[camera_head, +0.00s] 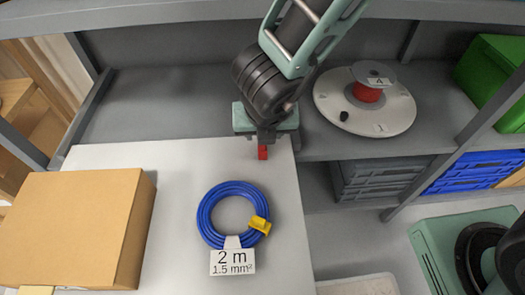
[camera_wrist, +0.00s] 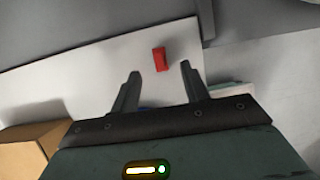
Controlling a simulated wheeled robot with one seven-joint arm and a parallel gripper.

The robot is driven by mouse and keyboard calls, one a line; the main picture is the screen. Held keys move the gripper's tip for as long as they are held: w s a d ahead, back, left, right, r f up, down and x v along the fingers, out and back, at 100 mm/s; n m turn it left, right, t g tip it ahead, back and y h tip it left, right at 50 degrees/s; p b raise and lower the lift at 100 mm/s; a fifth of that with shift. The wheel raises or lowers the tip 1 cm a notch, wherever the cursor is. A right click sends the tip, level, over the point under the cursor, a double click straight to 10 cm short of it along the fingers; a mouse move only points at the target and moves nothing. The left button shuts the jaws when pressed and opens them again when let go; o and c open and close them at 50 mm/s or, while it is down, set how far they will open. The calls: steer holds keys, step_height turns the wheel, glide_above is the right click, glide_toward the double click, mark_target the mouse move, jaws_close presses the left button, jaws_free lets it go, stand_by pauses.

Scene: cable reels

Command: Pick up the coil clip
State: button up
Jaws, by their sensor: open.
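A small red piece (camera_head: 262,152) lies near the far right edge of the white tabletop. A yellow clip (camera_head: 260,225) sits around the right side of a blue cable coil (camera_head: 207,199). The pictures do not settle which of the two is the coil clip. My gripper (camera_head: 266,138) is above the far table edge, close to the red piece. In the wrist view, my open, empty gripper (camera_wrist: 160,70) has the red piece (camera_wrist: 159,59) just beyond and between its fingertips, apart from both. The yellow clip is not seen in the wrist view.
A white tag (camera_head: 232,262) reading "2 m 1.5 mm²" lies at the coil's front. A cardboard box (camera_head: 75,228) stands on the left of the table (camera_head: 165,165). A grey shelf behind holds a round white turntable (camera_head: 390,115) with a red spool (camera_head: 367,93).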

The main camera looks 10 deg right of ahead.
mark_target(262, 148)
steer(key=b+x, duration=0.2)
steer(key=x, duration=0.5)
steer(key=shift+s+a+b, duration=0.1)
steer(key=shift+s+b, duration=0.05)
steer(key=shift+b, duration=0.15)
jaws_close()
